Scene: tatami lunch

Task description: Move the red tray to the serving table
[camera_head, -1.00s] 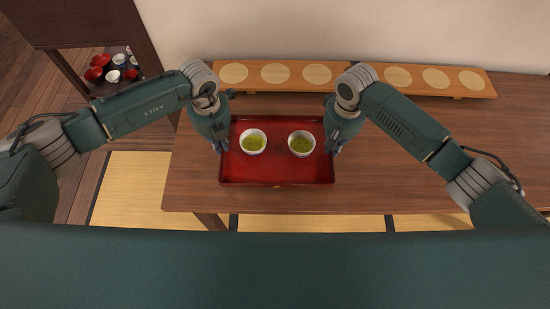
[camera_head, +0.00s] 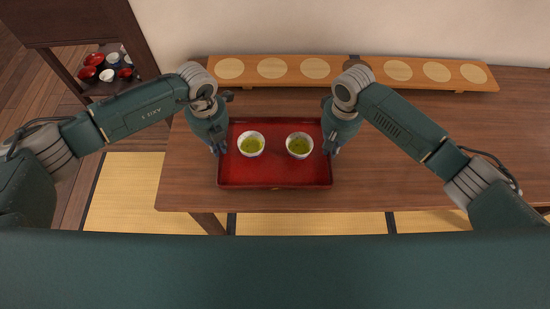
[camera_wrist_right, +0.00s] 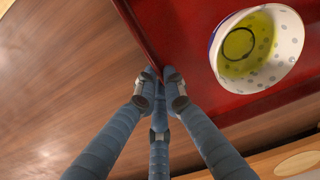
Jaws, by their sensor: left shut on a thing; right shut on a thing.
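The red tray (camera_head: 275,177) is over the front part of the wooden table (camera_head: 430,150); I cannot tell whether it touches the top. Two white cups of green tea, a left cup (camera_head: 251,144) and a right cup (camera_head: 299,145), stand upright on it. My left gripper (camera_head: 220,150) is shut on the tray's left edge. My right gripper (camera_head: 330,150) is shut on its right edge. In the right wrist view my fingers (camera_wrist_right: 160,75) pinch the wall of the tray (camera_wrist_right: 185,40), and a dotted cup (camera_wrist_right: 262,45) stands near them.
A long wooden board (camera_head: 345,70) with several pale round spots lies along the back of the table by the wall. A dark shelf (camera_head: 95,90) with red and white bowls stands at the left. The table right of the tray is clear.

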